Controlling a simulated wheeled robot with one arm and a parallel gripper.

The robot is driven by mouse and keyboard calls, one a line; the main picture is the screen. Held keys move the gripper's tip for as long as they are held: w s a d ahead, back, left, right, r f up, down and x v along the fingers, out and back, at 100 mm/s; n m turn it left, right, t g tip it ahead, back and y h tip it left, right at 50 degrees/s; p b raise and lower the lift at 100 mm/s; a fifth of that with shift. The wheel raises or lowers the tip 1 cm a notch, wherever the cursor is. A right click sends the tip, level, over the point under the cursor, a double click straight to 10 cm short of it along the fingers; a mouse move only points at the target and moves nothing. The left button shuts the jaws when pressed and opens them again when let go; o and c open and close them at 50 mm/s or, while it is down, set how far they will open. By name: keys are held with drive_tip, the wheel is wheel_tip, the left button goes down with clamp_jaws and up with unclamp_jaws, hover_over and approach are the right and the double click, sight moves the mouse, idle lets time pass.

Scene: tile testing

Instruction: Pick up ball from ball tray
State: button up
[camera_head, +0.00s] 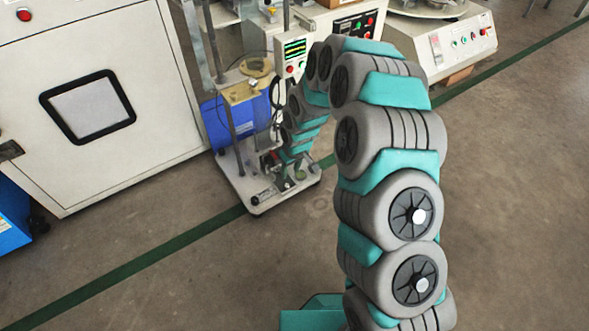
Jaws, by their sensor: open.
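My arm curves up from the bottom, over and down towards a small test stand (231,176) with a white base plate and upright posts. My gripper (283,176) is at the arm's far end, low over this base plate. It is small and partly merged with the stand's parts, and it is open. I cannot make out a ball or a ball tray. Small dark and metal parts sit on the base plate around the gripper, too small to name. Part of the stand is hidden behind my arm.
A large cream cabinet (145,150) with a dark-framed window stands on the left. A blue container (213,122) is behind the stand. A control box (293,56) with a green display is above. Another machine (462,45) stands at the upper right. The floor (510,200) at right is clear.

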sight(288, 185)
drive_tip(key=b+x, duration=0.2)
drive_tip(key=x, duration=0.8)
drive_tip(key=shift+f, duration=0.1)
drive_tip(key=c, duration=0.7)
clamp_jaws()
drive_tip(key=shift+w+a+p+v, duration=0.1)
drive_tip(key=shift+w+p+v, duration=0.1)
drive_tip(key=shift+v, duration=0.7)
drive_tip(key=shift+w+a+p+v, duration=0.1)
drive_tip(key=shift+p+v, duration=0.1)
drive_tip(key=shift+v, duration=0.7)
